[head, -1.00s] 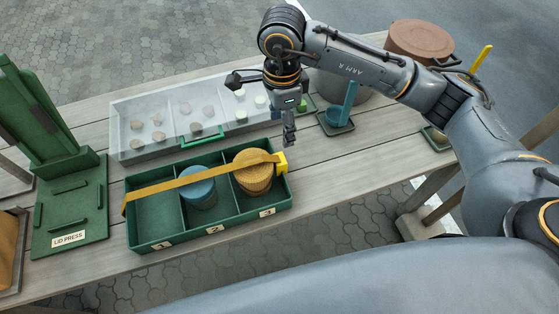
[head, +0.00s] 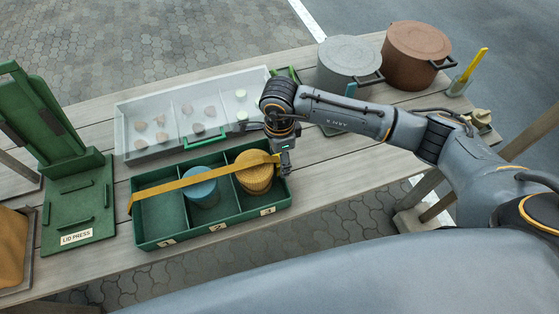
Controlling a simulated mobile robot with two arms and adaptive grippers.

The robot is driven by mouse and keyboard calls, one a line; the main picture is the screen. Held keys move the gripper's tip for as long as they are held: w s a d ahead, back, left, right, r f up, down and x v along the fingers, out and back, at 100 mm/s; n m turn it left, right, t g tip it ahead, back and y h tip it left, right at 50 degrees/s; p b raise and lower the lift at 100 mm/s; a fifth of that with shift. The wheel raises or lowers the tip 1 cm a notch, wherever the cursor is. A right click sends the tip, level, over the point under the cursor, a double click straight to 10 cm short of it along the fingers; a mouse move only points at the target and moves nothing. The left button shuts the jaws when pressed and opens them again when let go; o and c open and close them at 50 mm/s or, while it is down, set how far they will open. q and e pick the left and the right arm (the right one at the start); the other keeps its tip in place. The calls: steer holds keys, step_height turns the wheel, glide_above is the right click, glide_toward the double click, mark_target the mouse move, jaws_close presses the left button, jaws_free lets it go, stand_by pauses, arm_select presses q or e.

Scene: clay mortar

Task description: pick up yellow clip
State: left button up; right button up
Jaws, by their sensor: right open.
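The green box (head: 210,238) has numbered compartments 1, 2 and 3. A yellow strap (head: 160,189) crosses its top. In the earlier frame the yellow clip sits at the strap's right end on the box rim; now my right gripper covers that spot, so the clip is hidden. A blue round container (head: 203,190) stands in compartment 2 and a yellow ribbed one (head: 254,180) in compartment 3, under the strap. My right gripper (head: 284,166) is open, pointing down at the box's right edge. I cannot tell whether it touches the clip. My left gripper is out of view.
Behind the box is a clear tray (head: 135,157) with several small lumps. A green lid press (head: 75,205) stands to the left. A grey pot (head: 345,65) and a brown pot (head: 417,52) stand at the back right. Bare table lies right of the box.

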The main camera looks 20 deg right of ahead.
steer(key=c, duration=1)
steer(key=shift+c, duration=0.2)
step_height(320, 180, up, 15)
steer(key=shift+f, duration=0.2)
stand_by(0.4)
